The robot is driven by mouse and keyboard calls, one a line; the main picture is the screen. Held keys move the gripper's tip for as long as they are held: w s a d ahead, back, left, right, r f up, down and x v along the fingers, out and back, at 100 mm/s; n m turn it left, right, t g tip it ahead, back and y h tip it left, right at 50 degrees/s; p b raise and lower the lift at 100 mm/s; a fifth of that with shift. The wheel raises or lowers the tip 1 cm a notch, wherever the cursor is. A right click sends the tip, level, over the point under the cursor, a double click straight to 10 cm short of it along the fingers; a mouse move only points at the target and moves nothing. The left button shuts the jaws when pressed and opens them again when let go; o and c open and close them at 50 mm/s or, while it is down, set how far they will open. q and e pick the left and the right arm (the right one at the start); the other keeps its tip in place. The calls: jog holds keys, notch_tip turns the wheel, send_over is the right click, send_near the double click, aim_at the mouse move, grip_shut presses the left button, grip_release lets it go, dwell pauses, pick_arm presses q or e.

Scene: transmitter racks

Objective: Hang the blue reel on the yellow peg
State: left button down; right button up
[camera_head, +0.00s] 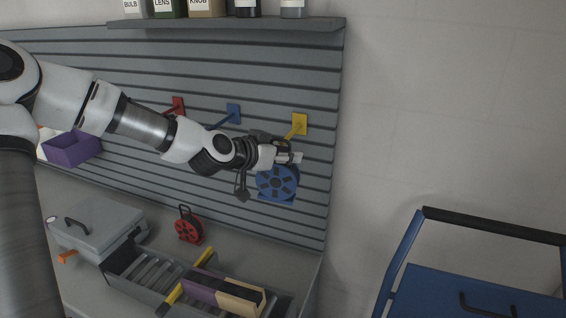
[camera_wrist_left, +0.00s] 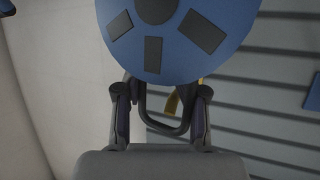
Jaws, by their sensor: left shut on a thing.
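The blue reel (camera_head: 276,184) hangs from my left gripper (camera_head: 287,152) in front of the slatted wall. In the left wrist view the reel (camera_wrist_left: 190,50) fills the top, and my fingers (camera_wrist_left: 160,98) are shut on its dark loop handle (camera_wrist_left: 168,130). The yellow peg (camera_head: 299,124) sticks out from its square plate on the wall, just above the gripper. Part of the yellow peg (camera_wrist_left: 173,103) shows through the handle loop in the wrist view. I cannot tell whether the peg passes into the loop. My right gripper is not in view.
Blue (camera_head: 233,113) and red (camera_head: 178,106) pegs are on the wall to the left. A shelf (camera_head: 230,24) with containers is above. A red reel (camera_head: 188,228), a grey case (camera_head: 98,226) and a rack stand on the bench below. A blue cart (camera_head: 470,292) is at right.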

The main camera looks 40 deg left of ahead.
pick_arm(q)
jog(key=shift+w+a+b, duration=0.1)
jog(key=shift+a+b, duration=0.15)
jog(key=shift+b, duration=0.3)
jog(key=w, duration=0.1)
jog(key=w+b, duration=0.1)
jog(key=w, duration=0.1)
jog(key=w+a+b, duration=0.1)
jog(key=shift+w+f, duration=0.4)
jog(key=shift+f, duration=0.1)
